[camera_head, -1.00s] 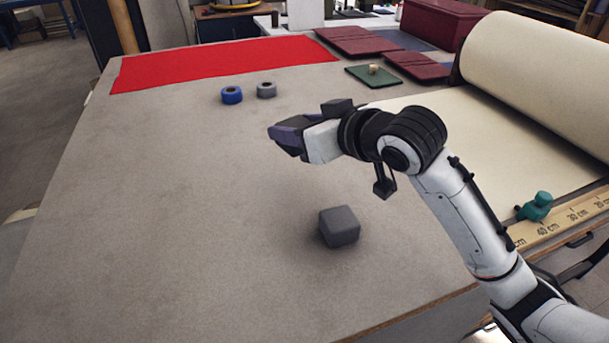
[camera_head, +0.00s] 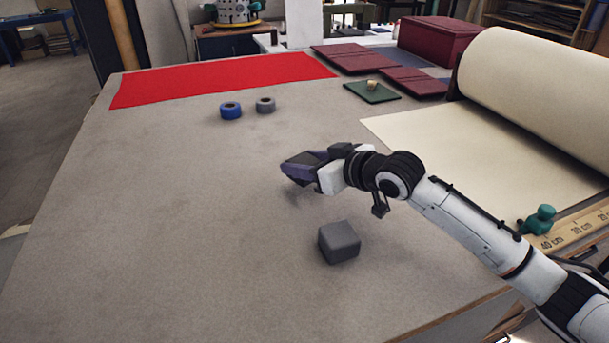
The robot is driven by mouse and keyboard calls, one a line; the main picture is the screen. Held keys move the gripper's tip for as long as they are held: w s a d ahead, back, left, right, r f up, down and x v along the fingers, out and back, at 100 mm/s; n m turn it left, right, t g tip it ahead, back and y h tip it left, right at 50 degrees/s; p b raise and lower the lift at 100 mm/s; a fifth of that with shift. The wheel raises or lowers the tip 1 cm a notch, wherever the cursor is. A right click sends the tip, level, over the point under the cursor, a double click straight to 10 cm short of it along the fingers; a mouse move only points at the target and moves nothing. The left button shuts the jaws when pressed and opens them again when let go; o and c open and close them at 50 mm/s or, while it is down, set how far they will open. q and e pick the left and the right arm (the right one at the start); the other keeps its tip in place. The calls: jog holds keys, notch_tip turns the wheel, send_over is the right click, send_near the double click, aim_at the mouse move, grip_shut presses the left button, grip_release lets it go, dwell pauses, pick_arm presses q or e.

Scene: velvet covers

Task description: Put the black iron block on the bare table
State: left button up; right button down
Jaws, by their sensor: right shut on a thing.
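My right gripper (camera_head: 302,168) is low above the middle of the table, pointing left. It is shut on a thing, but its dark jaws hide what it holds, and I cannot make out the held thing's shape. A dark grey block (camera_head: 340,242) with rounded edges rests on the bare grey table (camera_head: 180,220), below and a little right of the gripper, apart from it. I cannot tell whether this block or the held thing is the black iron block. My left gripper is not in view.
A red cloth (camera_head: 220,83) lies at the back left. A blue roll (camera_head: 231,110) and a grey roll (camera_head: 265,105) stand before it. A green pad (camera_head: 372,92), maroon pads (camera_head: 362,58) and a large cream roll (camera_head: 540,90) are right. The table's left half is clear.

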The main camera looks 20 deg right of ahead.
jog(key=shift+f, duration=1.4)
jog(key=shift+f, duration=0.1)
jog(key=c, duration=0.9)
grip_release()
jog(key=shift+f, duration=0.25)
jog(key=shift+s+r, duration=0.1)
jog(key=shift+r, duration=0.1)
jog(key=v, duration=1.2)
